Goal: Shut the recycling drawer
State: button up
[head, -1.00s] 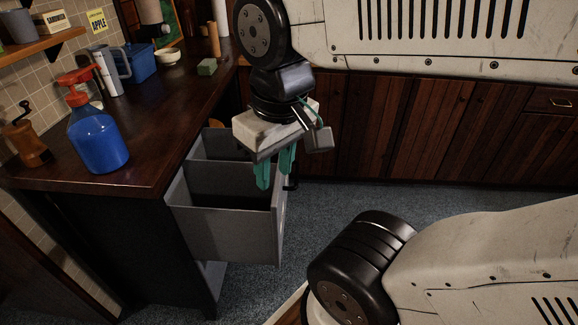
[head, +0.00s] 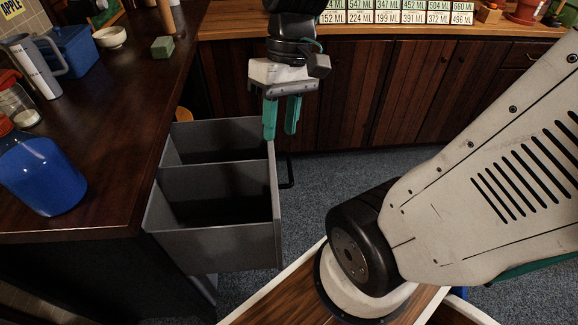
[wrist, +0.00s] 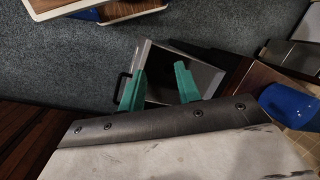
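The recycling drawer (head: 213,248) is a grey open-topped box with two compartments, pulled out to the right from under the dark counter. Its black bar handle (head: 288,172) stands out from the right-hand front panel; the wrist view also shows the handle (wrist: 120,86) beside the left finger. My gripper (head: 280,134) points down by the far end of the front panel, with its two teal fingers apart and nothing between them. In the wrist view my gripper (wrist: 160,82) overlaps the drawer (wrist: 166,93); I cannot tell whether it touches.
Wooden cabinets (head: 350,90) line the back. Blue-grey carpet (head: 325,185) lies clear right of the drawer.

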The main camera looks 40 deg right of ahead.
jog(key=w+d+f+m+y, duration=0.1)
jog(key=w+d+f+y, duration=0.4)
jog(key=w+f, duration=0.2)
jog(key=m+t+y, duration=0.5)
jog(key=m+t, duration=0.1)
jog(key=t, duration=0.4)
send_near(290, 167)
jog(key=w+a+f, duration=0.2)
jog(key=x, duration=0.7)
jog(key=shift+s+a+r, duration=0.1)
jog(key=shift+a+r, duration=0.1)
grip_shut()
